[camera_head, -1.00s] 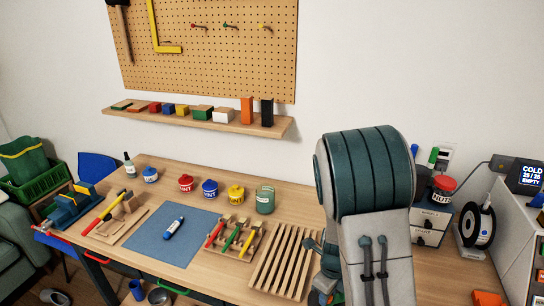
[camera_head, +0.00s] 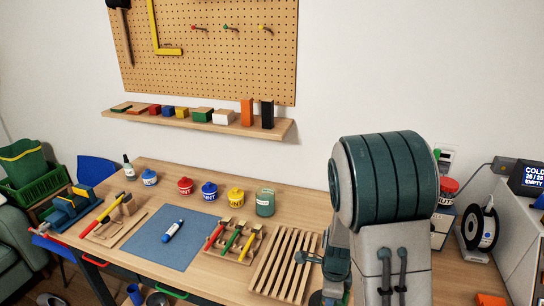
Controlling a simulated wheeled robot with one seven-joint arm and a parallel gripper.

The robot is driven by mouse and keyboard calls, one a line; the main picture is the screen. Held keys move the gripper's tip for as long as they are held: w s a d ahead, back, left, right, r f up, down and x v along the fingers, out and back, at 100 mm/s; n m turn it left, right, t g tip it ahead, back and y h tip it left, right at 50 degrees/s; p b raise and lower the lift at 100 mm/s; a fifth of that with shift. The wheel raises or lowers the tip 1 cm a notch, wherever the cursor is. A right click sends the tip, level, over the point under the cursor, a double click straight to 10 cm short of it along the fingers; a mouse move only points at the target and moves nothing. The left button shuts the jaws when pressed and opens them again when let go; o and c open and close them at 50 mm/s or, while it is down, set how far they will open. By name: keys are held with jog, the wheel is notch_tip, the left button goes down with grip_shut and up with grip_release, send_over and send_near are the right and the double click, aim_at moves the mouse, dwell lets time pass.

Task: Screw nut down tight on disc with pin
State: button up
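A black and white disc (camera_head: 484,228) stands upright on a light stand at the right end of the bench. I cannot make out a pin or a nut on it. A red-lidded jar (camera_head: 447,188), its label partly readable as "NUT", stands left of the disc, half hidden by my arm. My teal and grey arm fills the lower right of the view. My gripper's fingers do not show; the arm is in front of that area, so what they hold is hidden.
A slatted wooden rack (camera_head: 283,264) lies left of my arm. Several screwdrivers in a wooden holder (camera_head: 249,247), a blue mat (camera_head: 160,252) and small paint jars (camera_head: 236,196) sit further left. A white cabinet (camera_head: 510,240) bounds the right side.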

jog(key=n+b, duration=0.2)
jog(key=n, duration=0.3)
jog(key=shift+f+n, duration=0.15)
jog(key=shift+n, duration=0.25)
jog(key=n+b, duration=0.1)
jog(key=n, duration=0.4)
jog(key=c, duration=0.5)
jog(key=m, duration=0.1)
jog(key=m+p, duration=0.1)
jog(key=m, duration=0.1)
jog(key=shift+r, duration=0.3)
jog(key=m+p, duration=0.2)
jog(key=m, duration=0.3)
jog(key=shift+p, duration=0.3)
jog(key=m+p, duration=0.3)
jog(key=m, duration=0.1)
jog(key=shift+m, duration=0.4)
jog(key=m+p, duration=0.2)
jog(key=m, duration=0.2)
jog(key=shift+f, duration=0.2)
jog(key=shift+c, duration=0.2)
